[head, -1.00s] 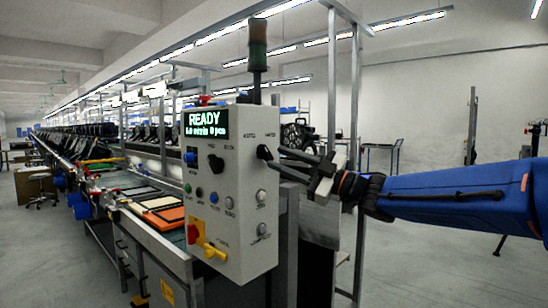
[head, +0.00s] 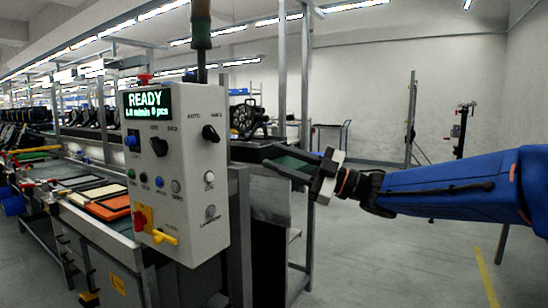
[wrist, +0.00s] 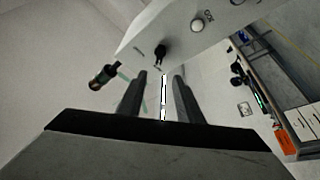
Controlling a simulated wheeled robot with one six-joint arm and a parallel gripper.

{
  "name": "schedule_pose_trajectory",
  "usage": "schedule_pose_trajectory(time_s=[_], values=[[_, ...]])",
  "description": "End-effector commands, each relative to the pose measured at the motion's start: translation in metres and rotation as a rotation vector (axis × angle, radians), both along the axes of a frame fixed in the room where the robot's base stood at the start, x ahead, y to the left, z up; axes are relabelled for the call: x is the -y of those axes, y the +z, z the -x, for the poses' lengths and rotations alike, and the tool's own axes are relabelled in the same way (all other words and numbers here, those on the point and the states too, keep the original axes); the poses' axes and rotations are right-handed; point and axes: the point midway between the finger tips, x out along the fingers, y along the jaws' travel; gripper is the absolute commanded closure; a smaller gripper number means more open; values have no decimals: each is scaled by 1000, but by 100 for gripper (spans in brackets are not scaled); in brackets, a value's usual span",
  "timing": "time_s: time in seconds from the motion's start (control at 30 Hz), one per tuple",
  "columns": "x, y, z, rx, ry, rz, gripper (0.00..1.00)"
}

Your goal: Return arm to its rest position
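My blue arm (head: 450,187) reaches in from the right in the head view. My gripper (head: 282,160) is at its end, pointing left toward the grey control box (head: 190,215). The fingers stand apart from the box, to the right of its upper black knob (head: 210,133). In the wrist view my gripper (wrist: 160,78) shows two dark fingers with a clear gap and nothing between them. The box face and a black knob (wrist: 160,52) show beyond the fingertips. The box screen (head: 145,103) reads READY.
A signal tower (head: 200,35) rises from the box. Metal posts (head: 305,90) and a dark machine bench (head: 265,153) stand behind the gripper. The conveyor line with trays (head: 105,207) runs off to the left. Open floor (head: 400,260) lies below and right of my arm.

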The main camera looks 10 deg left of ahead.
Motion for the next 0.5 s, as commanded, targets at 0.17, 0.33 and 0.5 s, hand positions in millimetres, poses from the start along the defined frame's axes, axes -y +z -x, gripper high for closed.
schedule_pose_trajectory(time_s=[0.17, 0.33, 0.5], values=[[0, 0, 0, 0, 0, 0, 67], [9, 2, -8, -15, -67, 0, 67], [54, 4, -36, -83, -317, -1, 67]])
